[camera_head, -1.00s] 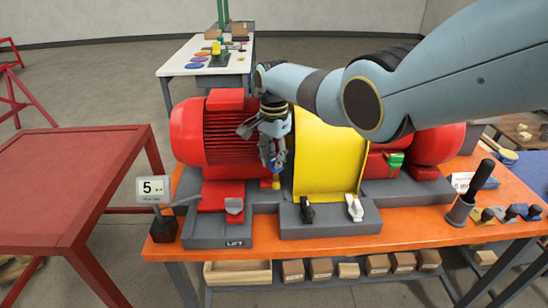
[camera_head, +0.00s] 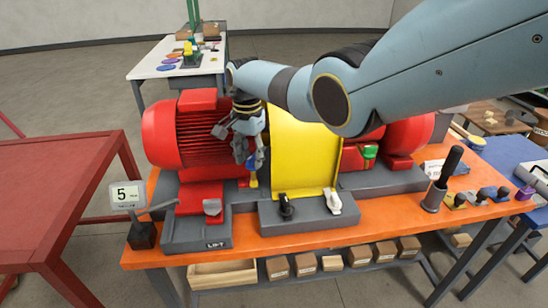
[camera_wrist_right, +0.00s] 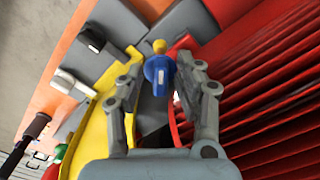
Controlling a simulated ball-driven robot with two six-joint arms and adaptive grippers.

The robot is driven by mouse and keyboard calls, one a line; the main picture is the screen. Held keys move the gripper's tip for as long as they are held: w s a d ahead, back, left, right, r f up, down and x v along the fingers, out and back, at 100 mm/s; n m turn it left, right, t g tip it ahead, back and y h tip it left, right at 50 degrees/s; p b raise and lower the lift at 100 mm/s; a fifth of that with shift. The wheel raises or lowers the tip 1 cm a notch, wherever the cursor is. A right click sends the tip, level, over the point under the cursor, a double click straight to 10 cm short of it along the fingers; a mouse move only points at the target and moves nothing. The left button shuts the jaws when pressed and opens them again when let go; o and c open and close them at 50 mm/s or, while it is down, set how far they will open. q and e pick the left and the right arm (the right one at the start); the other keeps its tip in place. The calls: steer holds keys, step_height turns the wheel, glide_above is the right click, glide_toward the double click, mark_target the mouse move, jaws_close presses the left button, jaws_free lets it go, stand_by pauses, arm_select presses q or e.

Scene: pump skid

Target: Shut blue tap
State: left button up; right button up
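The blue tap (camera_wrist_right: 158,74) has a blue handle on a yellow stem. It sits in the gap between the red motor (camera_head: 178,130) and the yellow guard (camera_head: 297,155). In the head view the blue tap (camera_head: 259,158) shows small, partly hidden by my right gripper (camera_head: 247,152). In the wrist view my right gripper (camera_wrist_right: 159,66) is open, with one finger on each side of the blue handle. I see gaps between fingers and handle and cannot tell any contact. My left gripper is not in view.
The yellow guard and ribbed red motor stand close on both sides of the gripper. A green tap (camera_head: 369,153), a black lever (camera_head: 286,207) and a white lever (camera_head: 333,201) are on the skid.

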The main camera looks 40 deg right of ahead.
mark_target(252, 158)
steer(key=n+b, duration=0.1)
steer(key=n, duration=0.1)
steer(key=shift+f+n, duration=0.15)
steer(key=shift+n, duration=0.15)
steer(key=n+b, duration=0.1)
steer(key=n, duration=0.1)
steer(key=n+b, duration=0.2)
steer(key=shift+s+d+f+n, duration=0.1)
steer(key=shift+d+f+n, duration=0.1)
steer(key=shift+n, duration=0.2)
steer(key=shift+r+n, duration=0.5)
steer(key=shift+r, duration=0.15)
step_height(252, 158, up, 9)
steer(key=b, duration=0.1)
steer(key=s+a+f+n+b, duration=0.1)
steer(key=s+f, duration=0.6)
steer(key=f, duration=0.3)
steer(key=s+a+f+n+t+b, duration=0.1)
steer(key=s+a+f+n+b, duration=0.1)
steer(key=s+f, duration=0.5)
steer(key=s+a+f+n+h+b, duration=0.1)
steer(key=s+f, duration=0.5)
steer(key=f, duration=0.8)
steer(key=shift+s+a+n+t+b, duration=0.15)
steer(key=shift+s+n+t+b, duration=0.15)
steer(key=shift+s+t+b, duration=0.15)
